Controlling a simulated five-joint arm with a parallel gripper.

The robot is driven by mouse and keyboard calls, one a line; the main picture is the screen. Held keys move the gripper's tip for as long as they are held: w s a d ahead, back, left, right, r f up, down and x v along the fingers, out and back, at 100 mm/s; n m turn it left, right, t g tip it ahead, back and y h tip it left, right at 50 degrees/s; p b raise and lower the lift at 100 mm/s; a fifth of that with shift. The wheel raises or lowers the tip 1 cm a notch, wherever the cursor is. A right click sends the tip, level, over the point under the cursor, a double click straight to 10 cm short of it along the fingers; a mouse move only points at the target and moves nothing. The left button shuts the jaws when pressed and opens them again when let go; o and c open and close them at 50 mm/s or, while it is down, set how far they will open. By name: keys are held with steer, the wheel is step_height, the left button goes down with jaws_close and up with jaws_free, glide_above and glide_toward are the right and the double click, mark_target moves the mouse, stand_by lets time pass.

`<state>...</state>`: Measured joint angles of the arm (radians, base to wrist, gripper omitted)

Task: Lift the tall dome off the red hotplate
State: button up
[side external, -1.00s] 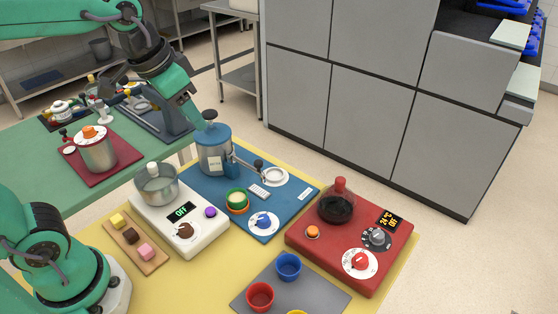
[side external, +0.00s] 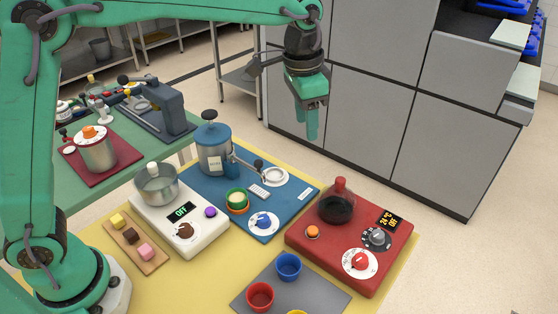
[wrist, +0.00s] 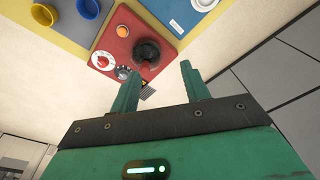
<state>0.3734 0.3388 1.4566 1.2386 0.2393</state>
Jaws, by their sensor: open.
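The red hotplate (side external: 300,236) stands on the yellow mat, right of centre in the side view. The tall dome (side external: 338,207), dark and glassy below with a red top, stands upright on its back part. In the wrist view the dome (wrist: 147,50) shows as a dark round shape on the red hotplate (wrist: 112,42), beyond and between my fingertips. My gripper (side external: 309,135) is open and empty, pointing down, above and behind the hotplate and clear of the dome. Its two fingers (wrist: 160,77) are spread in the wrist view.
The hotplate carries an orange button (side external: 312,232), a grey knob (side external: 376,237) and a white-and-red dial (side external: 360,262). Cups stand in front. Grey cabinets (side external: 370,110) rise behind.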

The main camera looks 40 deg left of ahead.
steer(key=m+g, duration=0.1)
steer(key=m, duration=0.1)
glide_above(341, 179)
steer(key=f, duration=0.6)
steer(key=shift+w+f, duration=0.15)
steer(key=shift+w, duration=0.1)
steer(key=shift+s+f, duration=0.15)
steer(key=shift+f, duration=1.8)
steer(key=shift+s+f, duration=0.1)
steer(key=shift+f, duration=1.85)
steer(key=c, duration=1)
steer(key=shift+o, duration=0.2)
steer(key=shift+r, duration=0.2)
steer(key=shift+r, duration=0.55)
steer(key=r, duration=0.3)
steer(key=shift+s+d+r, duration=0.1)
steer(key=shift+s+d, duration=0.1)
steer(key=shift+s, duration=0.05)
steer(key=s+d+r, duration=0.5)
steer(key=s+r, duration=0.1)
steer(key=s, duration=0.3)
steer(key=shift+s+d+r, duration=0.2)
steer(key=shift+s+d, duration=0.05)
steer(key=shift+d, duration=0.1)
